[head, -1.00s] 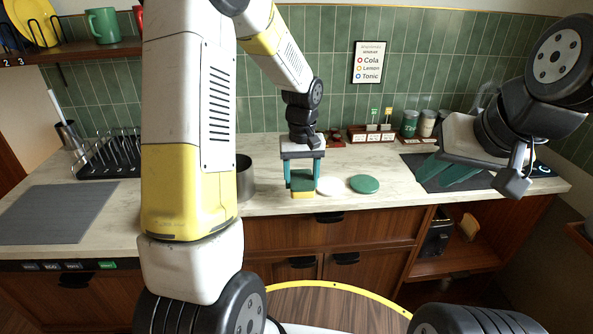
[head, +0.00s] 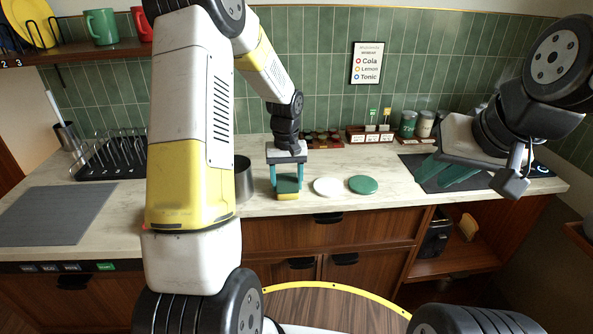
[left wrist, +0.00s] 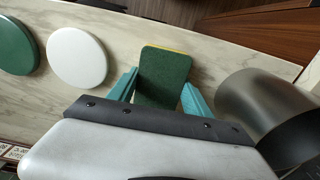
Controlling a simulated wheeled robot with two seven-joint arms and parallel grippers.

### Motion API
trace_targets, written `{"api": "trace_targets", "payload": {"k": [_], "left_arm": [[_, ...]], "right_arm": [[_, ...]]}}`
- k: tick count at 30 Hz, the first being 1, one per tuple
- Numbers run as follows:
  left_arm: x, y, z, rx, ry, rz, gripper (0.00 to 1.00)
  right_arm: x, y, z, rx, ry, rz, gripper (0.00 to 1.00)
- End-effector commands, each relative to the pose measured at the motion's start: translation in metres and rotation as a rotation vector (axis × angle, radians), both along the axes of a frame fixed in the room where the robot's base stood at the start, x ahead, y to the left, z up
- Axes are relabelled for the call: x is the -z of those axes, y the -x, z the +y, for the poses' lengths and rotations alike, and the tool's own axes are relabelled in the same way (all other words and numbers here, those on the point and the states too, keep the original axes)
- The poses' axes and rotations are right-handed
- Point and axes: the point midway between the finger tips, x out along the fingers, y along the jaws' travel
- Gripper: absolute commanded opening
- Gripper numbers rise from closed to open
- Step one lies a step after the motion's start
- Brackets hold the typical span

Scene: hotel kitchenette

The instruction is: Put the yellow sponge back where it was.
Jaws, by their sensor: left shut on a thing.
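The yellow sponge (head: 288,196) has a dark green top face and a yellow side. It is near the counter's front edge in the head view. My left gripper (head: 287,184) points down and is shut on it, with one teal finger on each side. In the left wrist view the sponge's green face (left wrist: 163,77) lies between the fingers. I cannot tell whether the sponge touches the counter. My right gripper (head: 448,172) hangs over the dark mat at the right, its teal fingers apart and nothing visible between them.
A white disc (head: 327,187) and a green disc (head: 363,185) lie right of the sponge. A grey metal pot (head: 243,180) stands close on its left, partly behind my arm. A black rack (head: 108,158) and a grey mat (head: 55,214) are farther left. Labelled boxes and jars stand behind.

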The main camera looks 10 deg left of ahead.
Motion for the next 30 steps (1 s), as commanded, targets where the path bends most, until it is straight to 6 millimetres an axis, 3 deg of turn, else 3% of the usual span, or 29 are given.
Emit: {"api": "trace_targets", "payload": {"k": [1,2,5,17,20,30], "left_arm": [[0.002,0.000,0.000,0.000,0.001,0.002,0.20],[0.002,0.000,0.000,0.000,0.000,0.001,0.61],[0.002,0.000,0.000,0.000,0.000,0.001,0.79],[-0.005,0.000,0.000,-0.001,-0.001,-0.002,0.79],[-0.019,-0.001,0.000,-0.002,0.000,-0.003,0.79],[-0.090,0.000,0.000,-0.001,0.000,-0.003,0.79]], "right_arm": [[0.000,0.000,0.000,0.000,0.000,0.000,0.28],[0.000,0.000,0.000,0.000,0.000,0.000,0.28],[0.000,0.000,0.000,0.000,0.000,0.000,0.28],[0.000,0.000,0.000,0.000,0.000,0.000,0.28],[0.000,0.000,0.000,0.000,0.000,0.000,0.28],[0.000,0.000,0.000,0.000,0.000,0.000,0.28]]}}
